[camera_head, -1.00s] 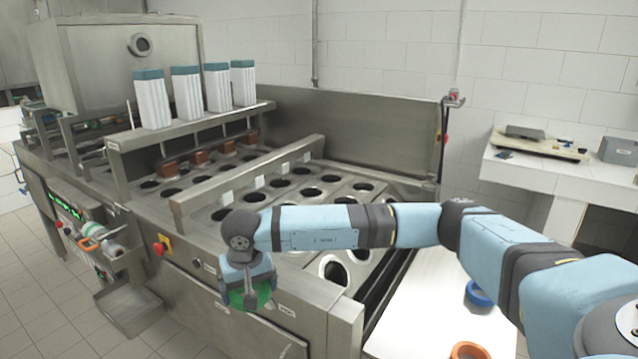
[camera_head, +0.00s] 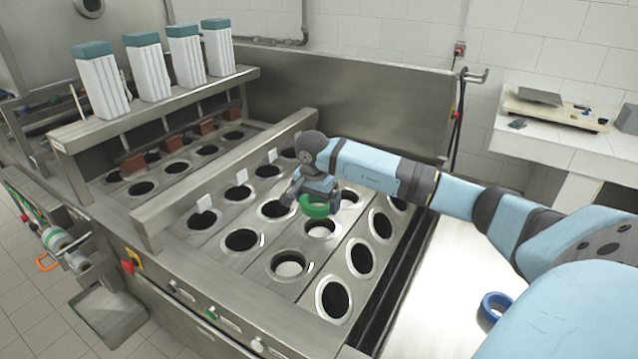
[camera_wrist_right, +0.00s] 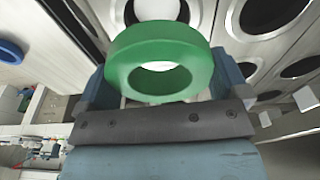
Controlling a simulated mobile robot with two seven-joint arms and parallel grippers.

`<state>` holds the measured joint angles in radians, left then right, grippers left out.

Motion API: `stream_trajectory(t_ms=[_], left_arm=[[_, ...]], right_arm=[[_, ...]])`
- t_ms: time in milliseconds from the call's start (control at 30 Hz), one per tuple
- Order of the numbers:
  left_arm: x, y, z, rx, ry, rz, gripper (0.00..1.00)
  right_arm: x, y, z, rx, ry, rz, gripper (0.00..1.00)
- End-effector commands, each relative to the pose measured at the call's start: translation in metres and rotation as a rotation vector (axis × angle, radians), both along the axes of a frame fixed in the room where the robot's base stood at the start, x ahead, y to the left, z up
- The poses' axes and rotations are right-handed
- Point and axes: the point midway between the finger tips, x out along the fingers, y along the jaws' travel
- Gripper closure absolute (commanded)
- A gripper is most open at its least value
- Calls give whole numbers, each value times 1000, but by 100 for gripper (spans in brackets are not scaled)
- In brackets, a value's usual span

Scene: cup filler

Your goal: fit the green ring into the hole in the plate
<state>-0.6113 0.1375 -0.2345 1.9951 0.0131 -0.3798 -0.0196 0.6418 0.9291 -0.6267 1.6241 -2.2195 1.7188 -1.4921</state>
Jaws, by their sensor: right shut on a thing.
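The green ring (camera_head: 316,209) is held in my right gripper (camera_head: 318,196), above the metal plate (camera_head: 259,225) with its rows of round holes. In the right wrist view the ring (camera_wrist_right: 122,64) sits between the two fingers of the gripper (camera_wrist_right: 160,85), with its opening facing the camera. In the head view the ring hangs just behind a hole (camera_head: 320,229) with a white bottom. A gap seems to lie between ring and plate, but its height is hard to judge. My left gripper is not in view.
A blue ring (camera_head: 495,306) lies on the white surface (camera_head: 445,285) at the right. Tall white cup stacks (camera_head: 143,72) stand on a raised shelf at the left. A raised metal bar (camera_head: 225,180) crosses the plate left of the gripper.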

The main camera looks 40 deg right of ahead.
Motion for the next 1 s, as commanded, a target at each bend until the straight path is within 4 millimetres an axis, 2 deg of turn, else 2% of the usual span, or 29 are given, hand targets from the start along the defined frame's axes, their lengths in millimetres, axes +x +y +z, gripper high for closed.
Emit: stream_trajectory(t_ms=[267, 800, 1000], left_arm=[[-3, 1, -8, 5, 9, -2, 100], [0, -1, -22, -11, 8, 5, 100], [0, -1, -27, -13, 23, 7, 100]], right_arm=[[-2, -7, -5, 0, 0, -28, 31], [-2, -6, -52, 1, 1, -25, 31], [-2, -6, -61, 0, 0, -25, 31]])
